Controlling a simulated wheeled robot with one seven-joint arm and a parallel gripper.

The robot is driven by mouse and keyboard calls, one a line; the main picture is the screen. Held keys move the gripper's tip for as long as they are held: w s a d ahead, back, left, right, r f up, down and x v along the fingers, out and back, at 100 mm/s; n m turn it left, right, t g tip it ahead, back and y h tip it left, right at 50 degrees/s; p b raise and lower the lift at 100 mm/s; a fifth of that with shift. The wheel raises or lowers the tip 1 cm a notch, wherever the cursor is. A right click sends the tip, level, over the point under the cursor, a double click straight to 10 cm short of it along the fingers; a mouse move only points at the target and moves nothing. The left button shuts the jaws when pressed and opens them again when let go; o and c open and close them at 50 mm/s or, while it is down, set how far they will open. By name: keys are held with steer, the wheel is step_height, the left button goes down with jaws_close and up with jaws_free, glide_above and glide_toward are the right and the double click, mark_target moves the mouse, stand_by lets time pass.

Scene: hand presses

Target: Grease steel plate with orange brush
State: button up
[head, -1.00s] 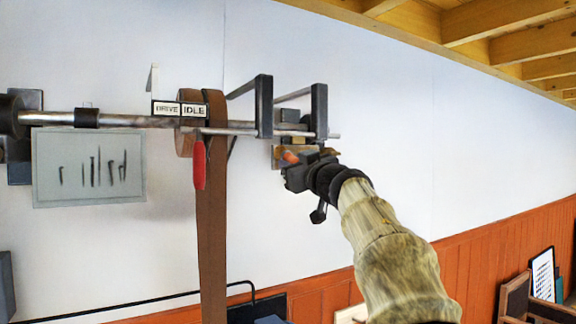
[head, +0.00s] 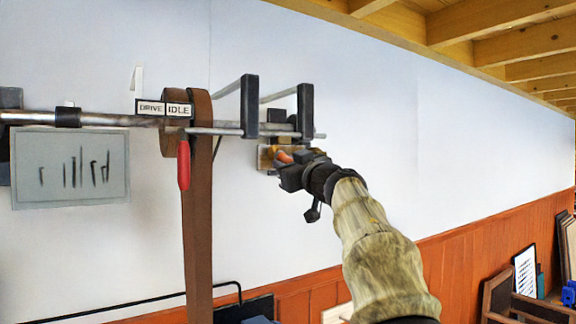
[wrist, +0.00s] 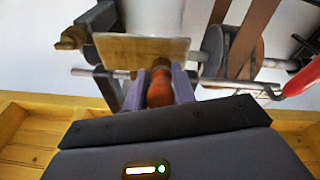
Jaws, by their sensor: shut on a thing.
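The orange brush (wrist: 160,88) shows in the wrist view as an orange handle between my two fingers. My gripper (wrist: 160,82) is shut on it. In the head view the orange of the brush (head: 284,156) shows at my gripper (head: 288,160), just below the hanger brackets. A tan, brass-coloured plate (wrist: 118,50) lies just beyond the fingers in the wrist view. Its edge (head: 264,153) also shows behind the gripper in the head view. I cannot tell whether this is the steel plate, or whether the bristles touch it.
Dark hanger brackets (head: 250,106) carry a horizontal shaft (head: 100,119) close above my gripper. A brown belt (head: 197,230) and a red handle (head: 183,165) hang to the left. A framed tool panel (head: 70,167) is farther left. The wall on the right is clear.

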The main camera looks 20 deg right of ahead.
steer(key=shift+s+a, duration=0.3)
steer(key=shift+a, duration=0.65)
steer(key=shift+s+a, duration=0.3)
steer(key=shift+a, duration=0.6)
steer(key=shift+s+d, duration=0.1)
steer(key=shift+r+v, duration=0.2)
steer(key=shift+v, duration=0.75)
steer(key=shift+r+v, duration=0.2)
steer(key=shift+v, duration=0.8)
steer(key=shift+r+v, duration=0.2)
steer(key=shift+v, duration=0.75)
steer(key=shift+d, duration=0.2)
steer(key=v, duration=0.3)
steer(key=shift+r, duration=0.4)
steer(key=f+x, duration=0.1)
steer(key=x, duration=0.6)
steer(key=shift+w+a+f, duration=0.25)
steer(key=shift+w, duration=0.05)
steer(key=shift+w+a, duration=0.2)
steer(key=shift+w, duration=0.45)
